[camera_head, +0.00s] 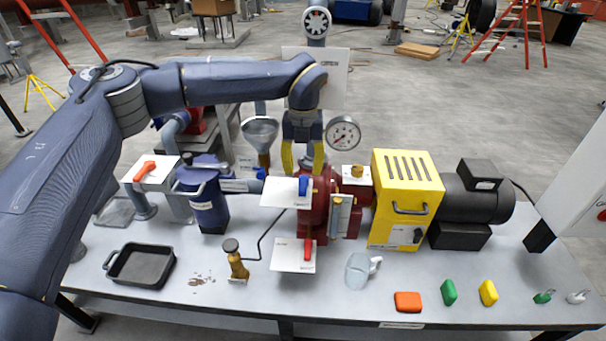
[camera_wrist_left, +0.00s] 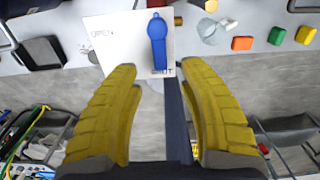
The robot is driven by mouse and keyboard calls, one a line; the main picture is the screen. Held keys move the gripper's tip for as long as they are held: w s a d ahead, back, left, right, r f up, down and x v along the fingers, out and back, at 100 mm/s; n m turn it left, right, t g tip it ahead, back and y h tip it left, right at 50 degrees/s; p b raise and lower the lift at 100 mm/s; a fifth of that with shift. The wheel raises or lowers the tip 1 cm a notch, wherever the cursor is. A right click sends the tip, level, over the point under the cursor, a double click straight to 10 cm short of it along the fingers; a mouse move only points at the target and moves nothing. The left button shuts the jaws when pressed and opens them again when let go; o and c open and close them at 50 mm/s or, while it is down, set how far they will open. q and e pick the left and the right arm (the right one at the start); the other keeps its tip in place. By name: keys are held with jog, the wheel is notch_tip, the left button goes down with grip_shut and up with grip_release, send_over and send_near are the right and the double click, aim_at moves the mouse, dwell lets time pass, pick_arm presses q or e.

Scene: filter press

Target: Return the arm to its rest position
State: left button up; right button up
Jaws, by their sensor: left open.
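My left gripper (camera_head: 303,155) hangs from the left arm, which reaches across the picture to the middle of the bench. Its yellow fingers point down above the red pump (camera_head: 318,205) and seem apart from it. In the left wrist view the gripper (camera_wrist_left: 160,75) is open, with nothing between its two yellow fingers. A blue valve handle (camera_wrist_left: 158,42) on a white plate marked "OPEN" (camera_wrist_left: 110,40) lies beyond the fingertips. The blue handle also shows in the head view (camera_head: 303,186). My right gripper is in neither view.
A pressure gauge (camera_head: 342,132) and a funnel (camera_head: 260,132) stand close to the gripper. A yellow guard (camera_head: 405,195) and a dark motor (camera_head: 478,198) are at right. A black tray (camera_head: 140,265) and several coloured blocks, one orange (camera_head: 408,301), lie along the front.

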pick_arm(q)
jog(key=shift+r, duration=0.3)
